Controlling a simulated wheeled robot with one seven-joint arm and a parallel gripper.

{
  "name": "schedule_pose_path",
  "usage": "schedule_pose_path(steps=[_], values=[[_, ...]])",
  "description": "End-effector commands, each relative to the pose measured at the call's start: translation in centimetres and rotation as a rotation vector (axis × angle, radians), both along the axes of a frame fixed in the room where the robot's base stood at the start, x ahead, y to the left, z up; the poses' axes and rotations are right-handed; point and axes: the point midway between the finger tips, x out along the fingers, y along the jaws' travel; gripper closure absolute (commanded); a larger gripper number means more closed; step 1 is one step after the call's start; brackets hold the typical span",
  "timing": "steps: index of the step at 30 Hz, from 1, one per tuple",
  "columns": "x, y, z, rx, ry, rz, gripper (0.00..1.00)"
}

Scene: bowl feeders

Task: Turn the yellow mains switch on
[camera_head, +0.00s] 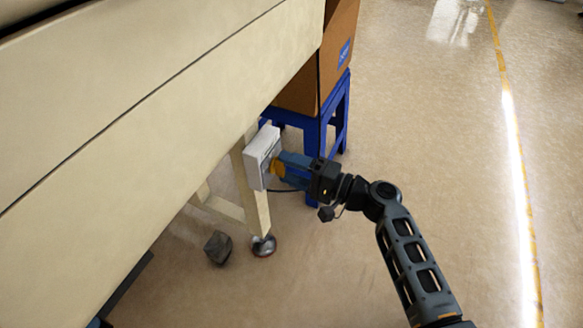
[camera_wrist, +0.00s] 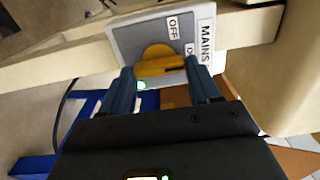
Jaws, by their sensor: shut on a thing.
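The yellow mains switch (camera_wrist: 160,62) is a round rotary knob with a raised bar, on a grey plate (camera_wrist: 128,42) marked OFF and MAINS; part of another label beside the knob is hidden. In the head view the switch (camera_head: 277,168) shows on a pale box (camera_head: 259,150) fixed to the machine's leg. My gripper (camera_head: 284,170) reaches the box from the right. In the wrist view my gripper (camera_wrist: 160,75) has its two blue fingers on either side of the knob's bar, shut on it. The bar lies roughly across the picture between the fingertips.
The large cream machine body (camera_head: 130,110) hangs over the box on the left. A blue stand (camera_head: 338,120) with a cardboard box (camera_head: 335,50) stands just behind. A dark block (camera_head: 218,247) lies on the floor near the leg's foot (camera_head: 263,245). The floor to the right is clear.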

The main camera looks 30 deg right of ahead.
Motion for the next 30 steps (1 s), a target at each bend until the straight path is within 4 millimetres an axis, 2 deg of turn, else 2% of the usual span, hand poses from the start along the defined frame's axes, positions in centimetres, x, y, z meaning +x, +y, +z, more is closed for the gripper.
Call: schedule_pose_path(steps=[2,3,11,20,30], values=[[0.0,0.0,-0.1,0.002,0.003,-0.001,0.69],[0.0,0.0,-0.1,0.002,0.003,-0.001,0.37],[0.0,0.0,0.0,0.0,0.001,-0.001,0.13],[-0.3,-0.2,0.0,0.0,0.001,-0.001,0.13],[-4.4,-3.2,0.0,0.0,0.003,-0.003,0.13]])
